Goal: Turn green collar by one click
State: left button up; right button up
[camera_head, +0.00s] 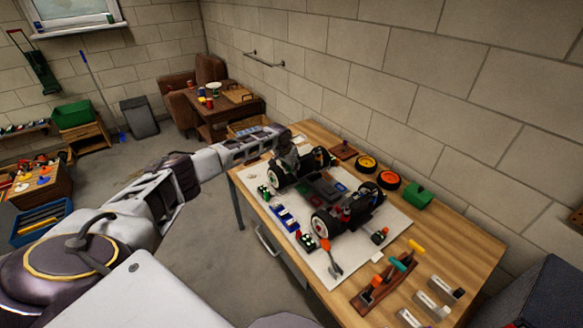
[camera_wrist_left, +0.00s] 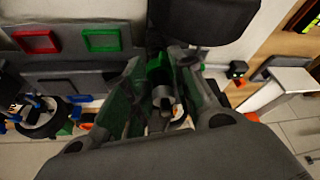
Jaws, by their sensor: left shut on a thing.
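The RC car (camera_head: 322,188) sits on a pale mat (camera_head: 325,268) on the wooden workbench. My left arm reaches across to the car's far end, and my left gripper (camera_head: 290,152) is down at the wheel area there. In the left wrist view, the green collar (camera_wrist_left: 155,70) shows between the two fingers of my left gripper (camera_wrist_left: 165,88), near a dark tyre (camera_wrist_left: 205,20). The fingers are closed around it, and they hide part of it. The collar is too small to make out in the head view. My right gripper is not in view.
Orange-rimmed wheels (camera_head: 388,180) and a green box (camera_head: 418,196) lie behind the car. A wooden tool holder (camera_head: 383,286) and an orange-handled tool (camera_head: 330,256) are nearer. A red square (camera_wrist_left: 37,41) and a green square (camera_wrist_left: 102,40) are on the chassis.

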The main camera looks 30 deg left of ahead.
pick_arm(q)
jog(key=shift+s+f, duration=0.1)
dwell(1.1)
jog(key=o, duration=1)
jog(key=shift+o, duration=0.2)
jog(key=v, duration=1.2)
